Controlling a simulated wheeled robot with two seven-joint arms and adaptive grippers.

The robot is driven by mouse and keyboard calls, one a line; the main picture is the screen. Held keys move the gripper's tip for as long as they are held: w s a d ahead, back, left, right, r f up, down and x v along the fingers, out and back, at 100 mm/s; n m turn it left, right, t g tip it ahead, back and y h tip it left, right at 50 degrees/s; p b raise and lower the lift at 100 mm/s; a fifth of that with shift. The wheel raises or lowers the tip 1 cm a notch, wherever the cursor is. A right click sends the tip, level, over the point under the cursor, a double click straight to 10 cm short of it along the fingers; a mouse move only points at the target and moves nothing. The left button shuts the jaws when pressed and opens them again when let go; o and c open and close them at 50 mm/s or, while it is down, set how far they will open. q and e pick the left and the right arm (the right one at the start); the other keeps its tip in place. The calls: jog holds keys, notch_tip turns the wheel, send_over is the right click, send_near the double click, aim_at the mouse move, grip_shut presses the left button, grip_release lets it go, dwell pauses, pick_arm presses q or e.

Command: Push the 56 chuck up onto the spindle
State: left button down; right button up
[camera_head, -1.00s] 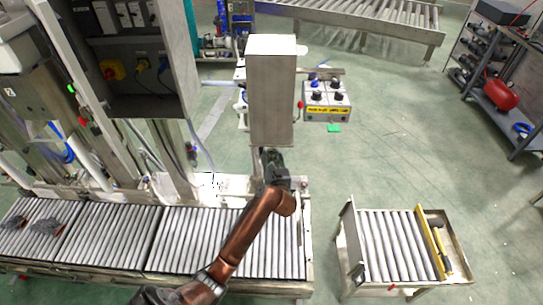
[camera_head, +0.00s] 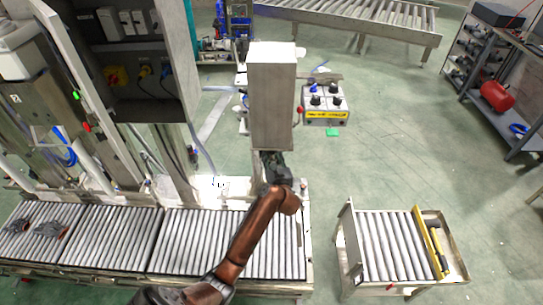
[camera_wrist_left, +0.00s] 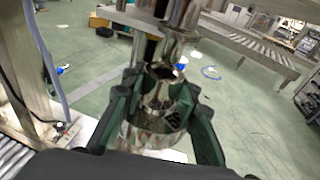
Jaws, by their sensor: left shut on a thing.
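The chuck (camera_wrist_left: 150,125) is a shiny stepped metal piece in the left wrist view, upright or nearly so. My left gripper (camera_wrist_left: 158,108) is shut around it, with dark green fingers on both sides. The bright metal spindle (camera_wrist_left: 182,15) comes down from above, directly over the chuck's dark top opening. Their ends look very close or overlapping; I cannot tell how far one is inside the other. In the head view my left gripper (camera_head: 272,165) is beneath the tall steel housing (camera_head: 272,100), which hides the spindle; the chuck cannot be made out there. My right gripper is not in view.
A roller conveyor (camera_head: 195,240) runs below my left arm, with dark parts (camera_head: 50,229) at its left end. A control cabinet (camera_head: 140,60) stands at left. A small roller cart (camera_head: 390,245) stands at right, and a control box (camera_head: 325,103) behind. Open floor lies between.

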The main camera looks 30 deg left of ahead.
pick_arm(q)
jog(key=shift+r+p, duration=0.2)
jog(key=shift+p, duration=0.1)
dwell(0.4)
dwell(0.5)
jog(key=shift+p, duration=0.35)
jog(key=shift+r, duration=0.15)
dwell(0.5)
jog(key=shift+r+p, duration=0.9)
jog(key=shift+p, duration=0.2)
jog(key=shift+r+p, duration=0.7)
jog(key=shift+r, duration=0.05)
